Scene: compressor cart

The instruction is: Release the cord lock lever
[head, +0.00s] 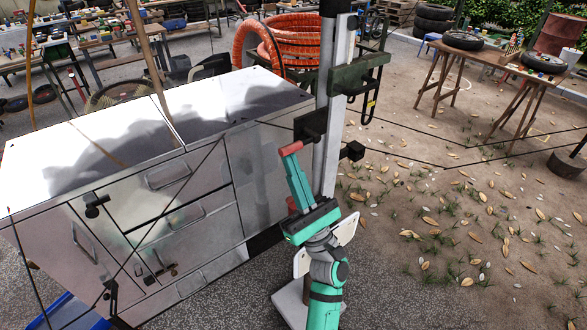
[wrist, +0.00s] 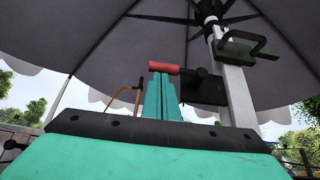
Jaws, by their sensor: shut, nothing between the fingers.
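A lever with a red grip (head: 291,148) sticks out to the left from a black block (head: 311,124) on the pale pole (head: 330,150). In the wrist view, the red grip (wrist: 164,67) lies about level, beside the black block (wrist: 205,88). My gripper (head: 293,162) has teal fingers pressed together, with nothing between them. Its tips are right by the red grip, and in the wrist view my gripper (wrist: 162,78) shows just below it. I cannot tell whether they touch. The fingers hide part of the lever's surroundings.
A metal cabinet (head: 190,215) stands close on the left. A dark green bracket (head: 362,75) sits higher on the pole, and an orange hose coil (head: 290,38) lies behind. The canopy (wrist: 90,50) spreads overhead.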

